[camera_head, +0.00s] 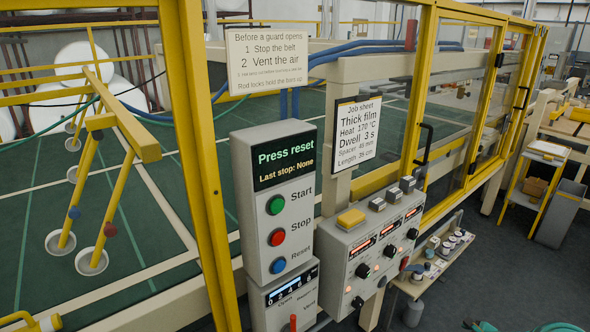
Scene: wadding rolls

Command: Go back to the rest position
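My gripper is not in view. A grey press control box (277,205) stands in the middle, with a lit screen (285,160) reading "Press reset" and "Last stop: None". It has a green Start button (275,205), a red Stop button (277,237) and a blue Reset button (278,265). Below it is a smaller panel (287,300) with a gauge-like display and a red lever (293,322). To the right, a sloped console (375,245) has lit red displays and black knobs. A yellow block (351,218) sits on its top.
Yellow guard frames (205,160) with clear panels run along the machine. A green bed (100,220) lies behind them at left. A low shelf (435,262) holds several small jars. A yellow-framed stand (535,175) is at right.

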